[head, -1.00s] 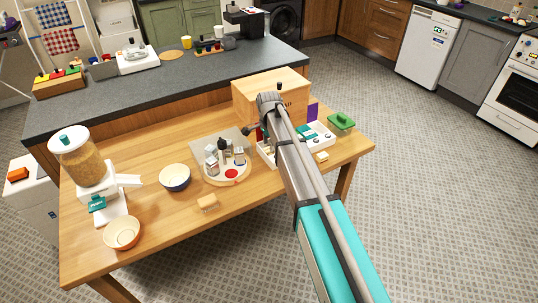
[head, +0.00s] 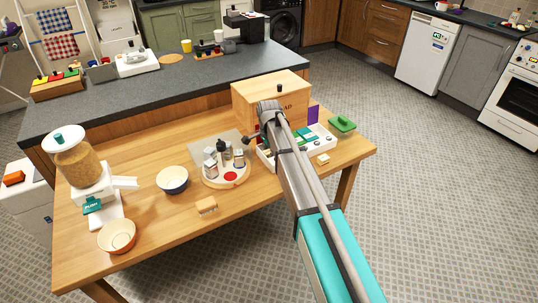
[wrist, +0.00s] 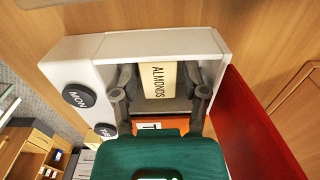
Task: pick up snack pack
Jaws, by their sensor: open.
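A snack pack marked ALMONDS (wrist: 157,80), cream-coloured, stands in a compartment of the white organizer (wrist: 75,62) in the wrist view. My gripper (wrist: 160,88) is open, with one finger on each side of the pack; I cannot tell whether they touch it. An orange pack (wrist: 175,126) with a partly hidden label sits just nearer to the camera. In the head view the white organizer (head: 321,146) stands on the wooden table, and my arm hides its middle and most of my gripper. Green packs (head: 305,135) show in its right part.
A wooden bread box (head: 255,93) stands close behind the organizer. A red panel (wrist: 257,130) rises right of my gripper in the wrist view.

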